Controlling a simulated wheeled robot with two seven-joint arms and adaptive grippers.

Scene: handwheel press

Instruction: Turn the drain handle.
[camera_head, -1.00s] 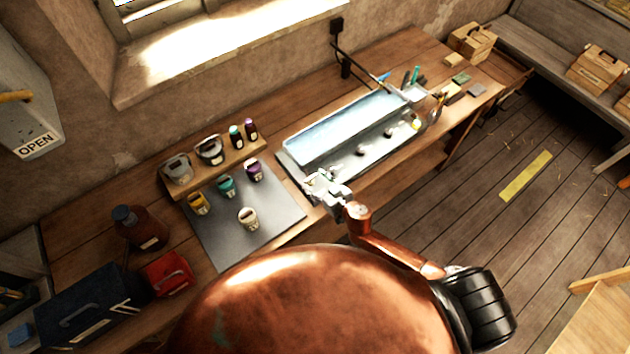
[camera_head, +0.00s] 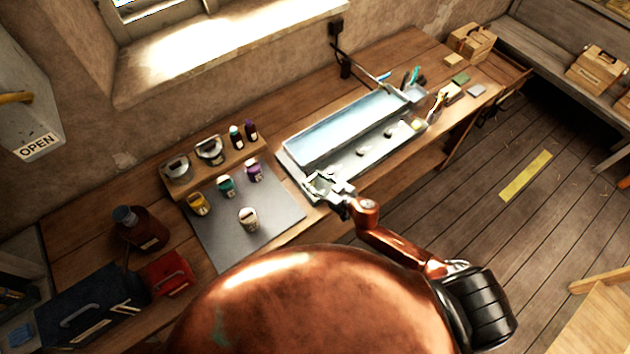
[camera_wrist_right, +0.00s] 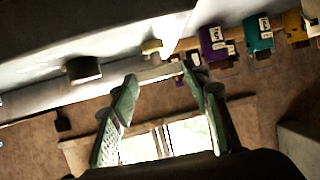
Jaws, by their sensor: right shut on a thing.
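The long metal trough (camera_head: 345,158) with pale blue liquid lies on the workbench, and its underside (camera_wrist_right: 60,30) fills the top of the right wrist view. My right gripper (camera_head: 320,184) is at the trough's near left corner. In the right wrist view, my right gripper (camera_wrist_right: 163,82) has its two green-padded fingers on either side of a pale bar, which I take for the drain handle (camera_wrist_right: 160,72). It is shut on that bar. A small yellowish knob (camera_wrist_right: 152,47) sits close by. In the head view the gripper hides the handle. My left gripper is out of view.
A grey mat (camera_head: 230,242) with several paint jars lies left of the trough. A wooden rack (camera_head: 180,188) with more jars stands behind it. A brown bottle (camera_head: 138,230) and a red box (camera_head: 167,273) are farther left.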

